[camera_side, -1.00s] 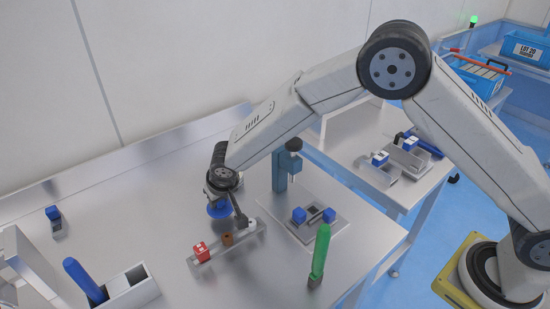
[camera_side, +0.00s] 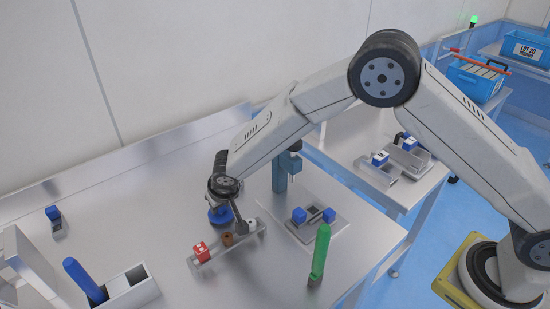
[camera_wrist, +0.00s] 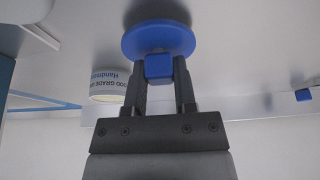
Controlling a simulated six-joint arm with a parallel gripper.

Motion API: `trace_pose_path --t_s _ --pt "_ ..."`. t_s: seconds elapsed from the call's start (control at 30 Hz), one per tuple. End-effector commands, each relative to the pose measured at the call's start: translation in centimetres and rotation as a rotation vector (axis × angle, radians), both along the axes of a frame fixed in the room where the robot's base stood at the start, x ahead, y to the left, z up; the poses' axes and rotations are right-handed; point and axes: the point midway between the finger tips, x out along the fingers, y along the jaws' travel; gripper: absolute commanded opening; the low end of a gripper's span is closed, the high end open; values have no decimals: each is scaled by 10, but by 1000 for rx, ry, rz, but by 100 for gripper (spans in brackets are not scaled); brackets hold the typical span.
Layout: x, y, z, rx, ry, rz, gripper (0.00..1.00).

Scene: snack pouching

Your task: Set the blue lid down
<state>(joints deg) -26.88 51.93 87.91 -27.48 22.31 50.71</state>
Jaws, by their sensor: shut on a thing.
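My gripper (camera_wrist: 159,82) is shut on the square knob of the blue lid (camera_wrist: 158,39), a round blue disc, in the wrist view. In the side view the lid (camera_side: 220,216) is a small blue disc below my wrist, behind the narrow metal rack. It is close over the bench top (camera_side: 150,215); I cannot tell whether it touches. My fingers are mostly hidden by the wrist in the side view.
The rack (camera_side: 205,263) holds a red-and-white block (camera_side: 201,251), a brown piece (camera_side: 227,239) and a white piece. A white labelled tub (camera_wrist: 108,86) stands near the lid in the wrist view. Bench left of the lid is clear.

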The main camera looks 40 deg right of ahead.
Motion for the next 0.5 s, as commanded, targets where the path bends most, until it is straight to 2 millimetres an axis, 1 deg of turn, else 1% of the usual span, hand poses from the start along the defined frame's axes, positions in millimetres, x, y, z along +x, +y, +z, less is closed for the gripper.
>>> trace_pose_path --t_s 0.5 --pt "0 0 -7 0 -1 1 0"
